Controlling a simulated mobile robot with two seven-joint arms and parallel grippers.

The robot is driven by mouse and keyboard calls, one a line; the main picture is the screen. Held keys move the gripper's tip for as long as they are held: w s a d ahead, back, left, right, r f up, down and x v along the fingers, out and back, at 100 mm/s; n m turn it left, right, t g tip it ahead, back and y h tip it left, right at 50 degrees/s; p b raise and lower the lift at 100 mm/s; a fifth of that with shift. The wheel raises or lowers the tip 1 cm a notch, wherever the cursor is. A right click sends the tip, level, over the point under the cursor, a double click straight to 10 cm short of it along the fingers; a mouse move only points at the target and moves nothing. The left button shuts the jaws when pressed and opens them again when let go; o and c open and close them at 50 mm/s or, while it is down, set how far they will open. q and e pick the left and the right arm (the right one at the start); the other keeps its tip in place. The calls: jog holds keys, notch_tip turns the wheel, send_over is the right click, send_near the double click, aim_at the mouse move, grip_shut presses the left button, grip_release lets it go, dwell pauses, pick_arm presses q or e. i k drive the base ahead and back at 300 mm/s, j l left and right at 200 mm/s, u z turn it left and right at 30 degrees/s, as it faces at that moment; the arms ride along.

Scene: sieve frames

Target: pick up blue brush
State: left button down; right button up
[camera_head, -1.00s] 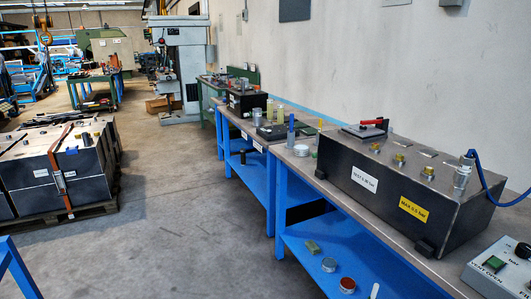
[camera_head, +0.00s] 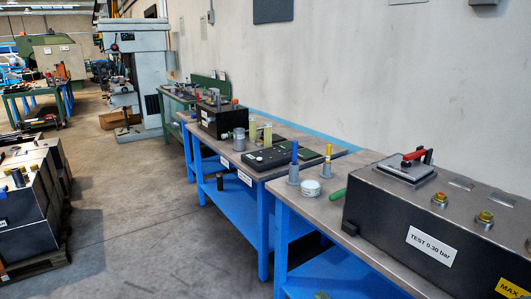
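A slim blue upright thing (camera_head: 294,152), which looks like the blue brush's handle, stands in a grey metal cup (camera_head: 293,175) near the left end of the nearest workbench (camera_head: 318,206). Its lower part is hidden in the cup, so I cannot see bristles. Neither of my grippers is in view.
A white round tin (camera_head: 311,188), a green-handled tool (camera_head: 338,195) and a large dark test box (camera_head: 450,225) are to the cup's right. A flat black case (camera_head: 280,155) lies behind it on another bench.

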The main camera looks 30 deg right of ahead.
aim_at(294, 150)
jog(key=i+z, duration=0.15)
jog(key=i, duration=0.35)
jog(key=i+j+z, duration=0.15)
jog(key=i, duration=0.35)
jog(key=i+j+z, duration=0.15)
jog(key=i, duration=0.35)
jog(key=i+j+z, duration=0.15)
jog(key=i+z, duration=0.2)
jog(key=i+j+z, duration=0.2)
jog(key=z, duration=0.15)
jog(key=i+j+z, duration=0.2)
jog(key=z, duration=0.2)
jog(key=j, duration=0.1)
